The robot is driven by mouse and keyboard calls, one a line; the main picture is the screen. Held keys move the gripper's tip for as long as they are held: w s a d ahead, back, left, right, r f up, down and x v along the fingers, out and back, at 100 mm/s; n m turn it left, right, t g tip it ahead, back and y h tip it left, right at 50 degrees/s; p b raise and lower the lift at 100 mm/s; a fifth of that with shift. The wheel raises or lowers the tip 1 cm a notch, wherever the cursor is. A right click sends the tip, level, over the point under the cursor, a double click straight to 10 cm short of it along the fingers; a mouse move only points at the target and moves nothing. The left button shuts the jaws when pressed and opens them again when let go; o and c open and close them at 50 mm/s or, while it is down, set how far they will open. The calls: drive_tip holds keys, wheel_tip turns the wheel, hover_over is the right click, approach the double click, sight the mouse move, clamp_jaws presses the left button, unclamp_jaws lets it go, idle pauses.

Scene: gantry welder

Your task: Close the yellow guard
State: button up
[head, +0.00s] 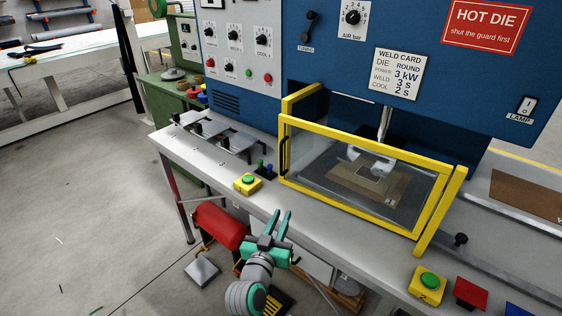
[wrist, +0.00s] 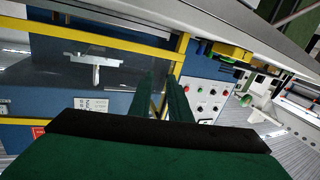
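The yellow guard (head: 400,155) is a yellow frame around a clear panel, standing on the bench in front of the blue machine. A black handle (head: 284,155) is on its left edge. A press head and a brown die plate (head: 370,182) show through the panel. In the wrist view a yellow frame bar (wrist: 100,36) crosses the upper left. My gripper (head: 279,214) is in front of the bench, below and left of the guard, with its fingers pointing up. Its fingers (wrist: 160,77) are apart with nothing between them. No contact with the guard shows.
A green button on a yellow box (head: 247,183) sits on the bench edge near my gripper, beside small levers (head: 264,170). Another yellow button box (head: 427,284) and a red block (head: 470,293) are at the right. A red cylinder (head: 218,224) is below the bench. Floor at left is clear.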

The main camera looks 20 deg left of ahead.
drive_tip(key=m+h, duration=0.1)
drive_tip(key=m, duration=0.1)
approach(281, 160)
drive_tip(key=shift+t, duration=0.3)
drive_tip(key=w, duration=1)
drive_tip(key=shift+w+d+f, duration=0.1)
drive_tip(key=shift+w+f, duration=0.05)
drive_tip(key=shift+w, duration=0.15)
clamp_jaws()
drive_tip(key=shift+w+h, duration=0.1)
drive_tip(key=shift+h, duration=0.2)
